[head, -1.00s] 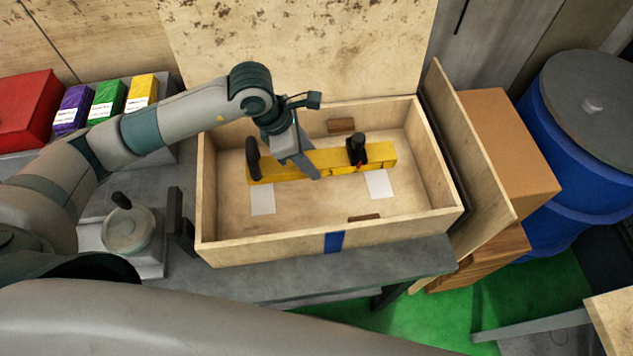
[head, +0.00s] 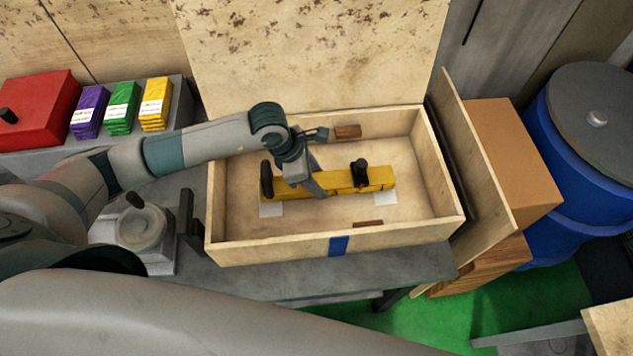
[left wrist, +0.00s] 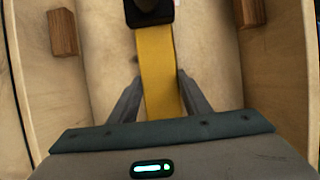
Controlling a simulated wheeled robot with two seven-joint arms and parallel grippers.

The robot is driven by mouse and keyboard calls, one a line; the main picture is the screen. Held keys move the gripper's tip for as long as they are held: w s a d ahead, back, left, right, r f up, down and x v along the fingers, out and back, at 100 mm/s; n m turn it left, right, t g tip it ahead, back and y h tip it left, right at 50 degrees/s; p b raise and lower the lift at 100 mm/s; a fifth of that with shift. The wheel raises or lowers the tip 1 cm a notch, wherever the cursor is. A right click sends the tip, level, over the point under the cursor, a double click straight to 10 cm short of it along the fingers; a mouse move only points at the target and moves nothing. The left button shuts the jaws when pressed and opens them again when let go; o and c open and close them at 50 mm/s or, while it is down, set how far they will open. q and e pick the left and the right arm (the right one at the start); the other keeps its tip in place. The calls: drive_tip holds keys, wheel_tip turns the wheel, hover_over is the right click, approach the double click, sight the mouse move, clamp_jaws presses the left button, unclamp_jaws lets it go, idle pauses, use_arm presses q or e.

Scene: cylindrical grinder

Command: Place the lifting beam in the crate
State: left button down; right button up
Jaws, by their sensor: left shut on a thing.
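The yellow lifting beam (head: 340,182) is inside the open wooden crate (head: 280,248), lying crosswise over two white pads. It has a black upright part near each end. My left gripper (head: 315,188) is shut on the beam left of its middle. In the left wrist view the beam (left wrist: 158,75) runs between the two fingers (left wrist: 155,95), with a black part at the top. I cannot tell whether the beam touches the pads. My right gripper is not in view.
Two small brown blocks sit inside the crate, one at the back (head: 347,131) and one at the front (head: 368,223). The raised lid (head: 300,50) stands behind. A wooden panel (head: 470,150), cardboard box (head: 515,150) and blue drum (head: 590,170) are at right.

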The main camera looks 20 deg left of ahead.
use_arm(q)
drive_tip(key=shift+f+p, duration=0.4)
drive_tip(key=shift+f, duration=0.85)
drive_tip(key=c, duration=1)
unclamp_jaws()
drive_tip(key=shift+r, duration=0.1)
